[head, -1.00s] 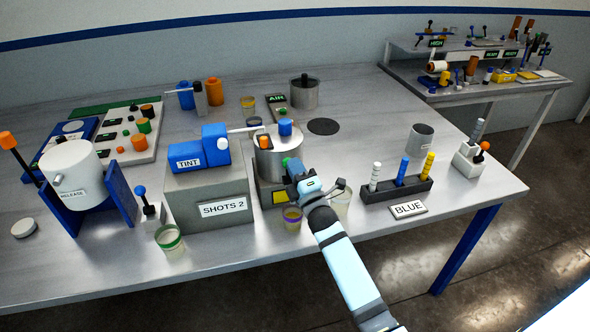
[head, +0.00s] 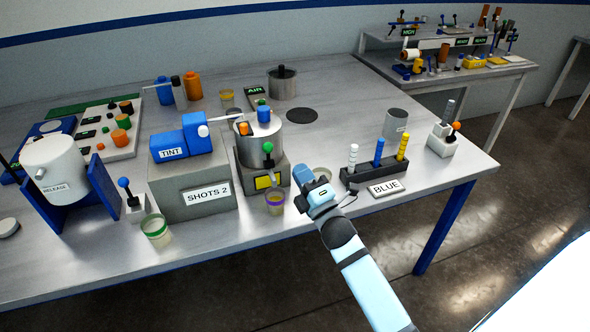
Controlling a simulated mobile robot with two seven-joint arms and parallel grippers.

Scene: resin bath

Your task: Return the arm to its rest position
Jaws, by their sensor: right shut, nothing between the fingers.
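My right gripper (head: 302,184) is at the front edge of the metal table, at the end of my light-blue arm that comes in from the lower right. It is shut and empty. It is just right of the metal pot (head: 262,140) on its grey base, which has a green knob and a yellow panel. A clear cup (head: 322,174) stands behind the gripper and is partly hidden. My left gripper does not show.
A cup with a purple rim (head: 275,203) and a green-rimmed cup (head: 156,230) stand near the front edge. The TINT machine (head: 197,184) is to the left. A second table (head: 460,82) stands behind.

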